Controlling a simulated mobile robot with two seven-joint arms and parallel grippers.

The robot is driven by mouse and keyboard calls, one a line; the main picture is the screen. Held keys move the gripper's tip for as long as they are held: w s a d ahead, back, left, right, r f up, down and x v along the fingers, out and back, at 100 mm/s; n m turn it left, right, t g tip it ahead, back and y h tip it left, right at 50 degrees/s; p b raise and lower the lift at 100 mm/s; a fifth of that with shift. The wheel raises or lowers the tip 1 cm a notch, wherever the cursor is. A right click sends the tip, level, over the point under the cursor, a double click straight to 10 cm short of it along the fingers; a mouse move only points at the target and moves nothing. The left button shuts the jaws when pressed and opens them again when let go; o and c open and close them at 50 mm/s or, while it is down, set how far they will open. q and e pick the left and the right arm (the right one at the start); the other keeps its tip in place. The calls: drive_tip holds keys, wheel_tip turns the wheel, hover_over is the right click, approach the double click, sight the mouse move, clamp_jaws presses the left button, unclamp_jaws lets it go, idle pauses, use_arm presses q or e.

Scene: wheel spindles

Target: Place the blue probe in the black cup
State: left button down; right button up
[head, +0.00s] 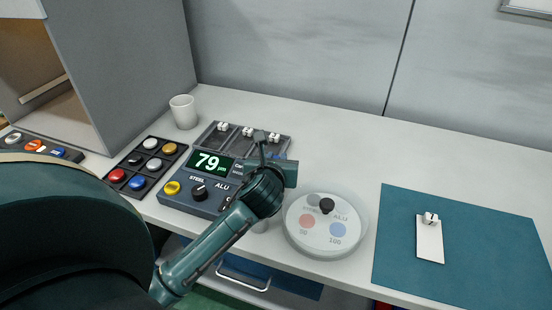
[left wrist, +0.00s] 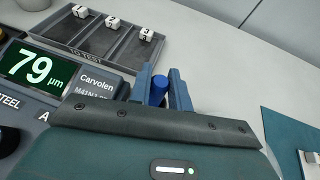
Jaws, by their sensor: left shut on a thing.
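My left gripper (head: 279,158) is above the right end of the gauge, in front of the grey tray. In the left wrist view its two blue fingers (left wrist: 160,88) are shut on the blue probe (left wrist: 158,92), a short blue cylinder standing between them. In the head view the probe is mostly hidden by the gripper. I cannot make out a black cup in either view. My right gripper is not in view.
The gauge (head: 207,163) reads 79. Behind it is a grey tray (head: 225,140) with white tagged blocks. A white cup (head: 183,112) stands at the back left. A round dial dish (head: 350,240) and teal mat (head: 480,270) are to the right. The back counter is clear.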

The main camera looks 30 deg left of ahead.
use_arm(q)
drive_tip(key=shift+f, duration=0.15)
drive_tip(key=c, duration=1.3)
unclamp_jaws()
drive_tip(key=shift+s+d+r, duration=0.15)
drive_tip(key=shift+s+r, duration=0.05)
drive_tip(key=shift+s, duration=0.05)
drive_tip(key=v, duration=1.1)
drive_tip(key=shift+s, duration=0.2)
drive_tip(key=shift+d, duration=0.1)
